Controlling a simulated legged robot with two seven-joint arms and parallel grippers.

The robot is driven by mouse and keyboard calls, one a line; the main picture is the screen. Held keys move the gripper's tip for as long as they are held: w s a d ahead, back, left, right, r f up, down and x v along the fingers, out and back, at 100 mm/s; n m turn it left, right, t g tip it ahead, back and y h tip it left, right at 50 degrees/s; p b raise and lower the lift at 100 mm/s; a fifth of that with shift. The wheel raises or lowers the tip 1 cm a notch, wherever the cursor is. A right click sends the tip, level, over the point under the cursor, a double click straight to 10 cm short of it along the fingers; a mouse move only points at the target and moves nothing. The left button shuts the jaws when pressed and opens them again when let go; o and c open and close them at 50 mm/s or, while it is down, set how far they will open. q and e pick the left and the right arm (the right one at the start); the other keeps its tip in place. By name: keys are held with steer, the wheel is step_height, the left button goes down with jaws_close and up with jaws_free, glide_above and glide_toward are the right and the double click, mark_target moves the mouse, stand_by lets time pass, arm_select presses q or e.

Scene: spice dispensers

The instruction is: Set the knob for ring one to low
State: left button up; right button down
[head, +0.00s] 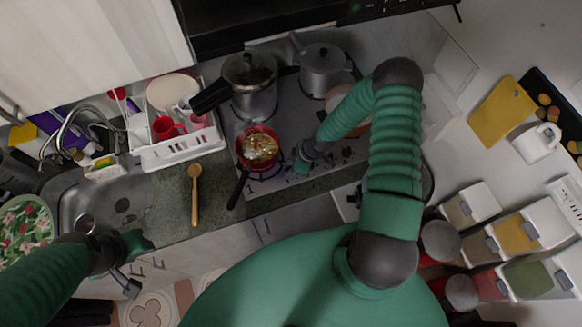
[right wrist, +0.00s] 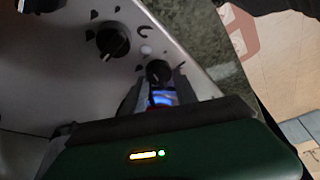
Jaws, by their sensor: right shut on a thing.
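The stove (head: 287,183) has a row of black knobs along its front edge. My right gripper (head: 303,165) is at this panel beside the red pan. In the right wrist view its fingers are shut on the end knob (right wrist: 158,72), near the panel's corner. A second knob (right wrist: 112,41) with a white pointer line is beside it, untouched. Part of another knob (right wrist: 42,4) shows at the top left edge. I cannot read a ring number or the held knob's setting. My left gripper (head: 128,284) is low at the left, in front of the counter, its jaw state unclear.
A red pan (head: 259,148) with food sits on the front left burner, its black handle sticking out over the counter edge. A pressure cooker (head: 250,85) and a grey pot (head: 323,68) stand behind. A wooden spoon (head: 195,195) lies on the counter left of the stove.

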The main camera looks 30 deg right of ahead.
steer(key=shift+w+d+r, duration=0.1)
steer(key=shift+w, duration=0.15)
stand_by(0.3)
steer(key=c, duration=1.2)
jaws_free()
steer(key=shift+o, duration=1.3)
steer(key=shift+s, duration=0.1)
